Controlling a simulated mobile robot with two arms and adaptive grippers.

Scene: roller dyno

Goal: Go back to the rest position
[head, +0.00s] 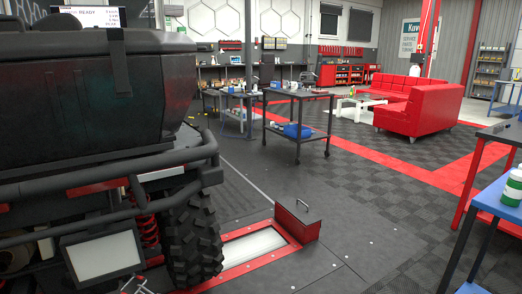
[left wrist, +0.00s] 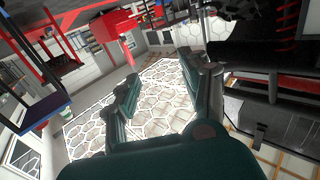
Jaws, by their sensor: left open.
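My left gripper (left wrist: 165,88) shows in the left wrist view. Neither gripper shows in the head view, and my right gripper is in no view. The black vehicle (head: 90,95), with its knobby tyre (head: 192,240), fills the left of the head view. The tyre stands beside the red-framed roller opening (head: 255,243) in the floor. A red cover with a handle (head: 297,220) stands upright at the opening's right end.
A dark wheeled cart (head: 297,127) with a blue item stands mid-room. A red sofa (head: 410,115) and low white table (head: 358,108) are behind it. A blue-topped bench (head: 500,195) with a green bottle (head: 513,185) stands at right. The floor between is open.

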